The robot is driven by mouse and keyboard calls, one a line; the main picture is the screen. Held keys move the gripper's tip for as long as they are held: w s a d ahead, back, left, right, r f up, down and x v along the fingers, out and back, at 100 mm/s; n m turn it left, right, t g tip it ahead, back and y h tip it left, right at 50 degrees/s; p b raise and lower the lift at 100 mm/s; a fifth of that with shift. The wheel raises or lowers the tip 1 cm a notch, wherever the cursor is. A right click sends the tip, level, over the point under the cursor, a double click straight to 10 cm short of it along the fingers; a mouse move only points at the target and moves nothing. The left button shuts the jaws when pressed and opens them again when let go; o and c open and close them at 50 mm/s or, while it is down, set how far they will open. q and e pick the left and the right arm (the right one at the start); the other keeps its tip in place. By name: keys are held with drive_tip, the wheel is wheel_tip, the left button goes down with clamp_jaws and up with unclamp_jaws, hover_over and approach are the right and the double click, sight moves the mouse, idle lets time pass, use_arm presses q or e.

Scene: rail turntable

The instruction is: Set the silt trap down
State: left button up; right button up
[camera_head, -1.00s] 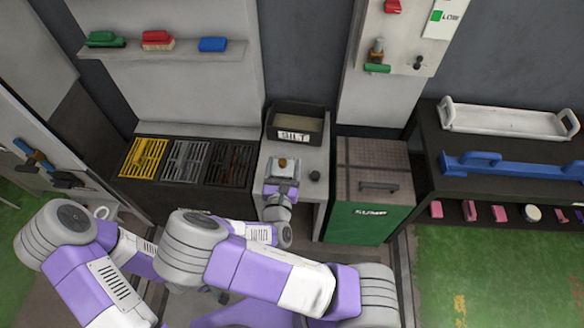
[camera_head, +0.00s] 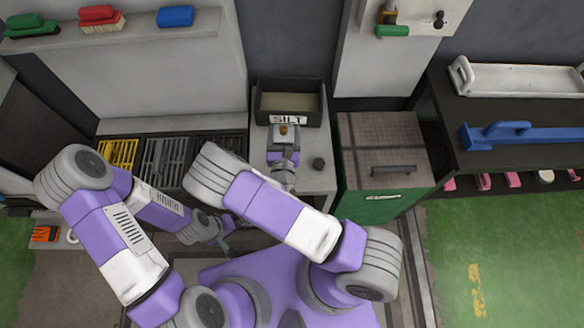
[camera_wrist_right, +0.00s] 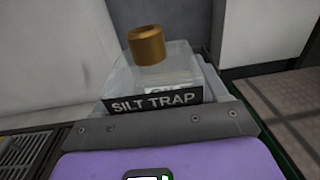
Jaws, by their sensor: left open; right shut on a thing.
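The silt trap (camera_wrist_right: 160,78) is a clear box with a brass knob on top and a dark label reading SILT TRAP. It fills the middle of the right wrist view and looks upright. In the head view the silt trap (camera_head: 284,133) is small, just in front of the SILT bin. My right gripper (camera_head: 284,146) is shut on it from the near side. I cannot tell whether the trap touches the surface below. My left gripper (camera_head: 220,238) is low, left of centre, apart from the trap, open and empty; its fingers are small in view.
Grates (camera_head: 165,160) lie to the left. A green sump box (camera_head: 385,160) with a handle stands close on the right.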

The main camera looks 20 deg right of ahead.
use_arm(q)
wheel_tip(320, 180, down, 9)
drive_tip(key=b, duration=0.7)
drive_tip(key=shift+r, duration=0.15)
use_arm(e)
drive_tip(key=shift+y, duration=0.6)
drive_tip(key=f, duration=0.5)
drive_tip(key=a+f, duration=0.1)
drive_tip(key=f, duration=0.5)
drive_tip(key=w+f, duration=0.1)
drive_tip(key=f, duration=0.4)
drive_tip(key=shift+a+f, duration=0.2)
drive_tip(key=shift+a, duration=0.1)
use_arm(q)
drive_tip(key=shift+w, duration=0.1)
use_arm(e)
drive_tip(key=shift+f, duration=0.1)
drive_tip(key=o, duration=1.3)
